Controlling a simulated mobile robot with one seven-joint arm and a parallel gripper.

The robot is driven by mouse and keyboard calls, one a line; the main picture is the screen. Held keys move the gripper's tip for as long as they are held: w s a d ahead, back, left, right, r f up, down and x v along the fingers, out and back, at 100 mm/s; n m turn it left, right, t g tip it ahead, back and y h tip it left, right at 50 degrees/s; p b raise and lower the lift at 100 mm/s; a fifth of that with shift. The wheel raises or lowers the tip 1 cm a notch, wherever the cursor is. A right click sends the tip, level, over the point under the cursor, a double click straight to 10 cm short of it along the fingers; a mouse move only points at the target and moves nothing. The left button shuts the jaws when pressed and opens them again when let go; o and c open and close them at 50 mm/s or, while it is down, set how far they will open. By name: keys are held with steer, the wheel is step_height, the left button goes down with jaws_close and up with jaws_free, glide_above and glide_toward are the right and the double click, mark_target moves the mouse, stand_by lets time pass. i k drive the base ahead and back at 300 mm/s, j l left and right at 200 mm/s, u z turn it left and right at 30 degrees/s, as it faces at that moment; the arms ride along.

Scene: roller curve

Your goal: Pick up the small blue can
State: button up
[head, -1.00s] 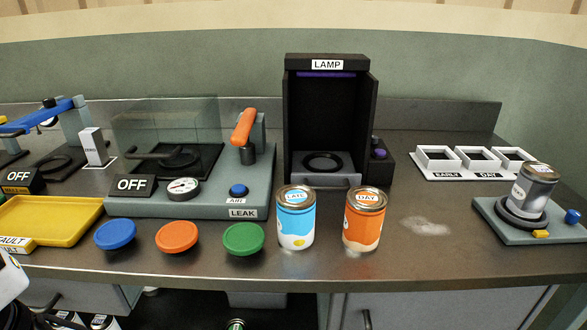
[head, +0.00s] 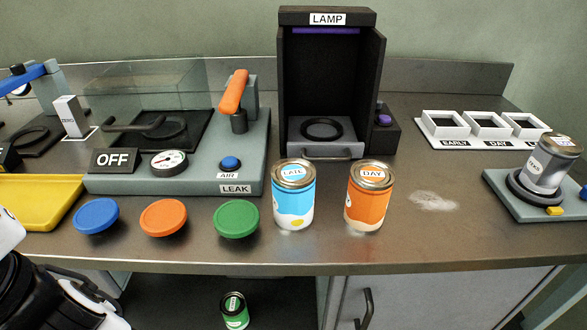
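A small blue can (head: 293,197) with a white lower part and a "LATE" label on its metal lid stands upright on the counter, right of the green disc. An orange can (head: 368,198) labelled "DAY" stands upright a short way to its right, apart from it. My arm shows only in part at the lower left corner. My gripper's fingers are not in view.
The dark lamp box (head: 328,90) stands behind the cans. Blue (head: 97,216), orange (head: 163,217) and green (head: 236,219) discs lie to the left, before the leak station (head: 255,150). A roller stand (head: 500,190) holds a grey can at right. A green can (head: 234,310) stands below the counter.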

mark_target(294, 179)
steer(key=l+u, duration=0.15)
steer(key=u, duration=1.55)
steer(key=k+l, duration=0.15)
steer(key=l, duration=0.25)
steer(key=k+l, duration=0.15)
steer(key=l, duration=0.2)
steer(key=k+l, duration=0.15)
steer(key=l, duration=0.25)
steer(key=k+l, duration=0.15)
steer(key=l, duration=0.2)
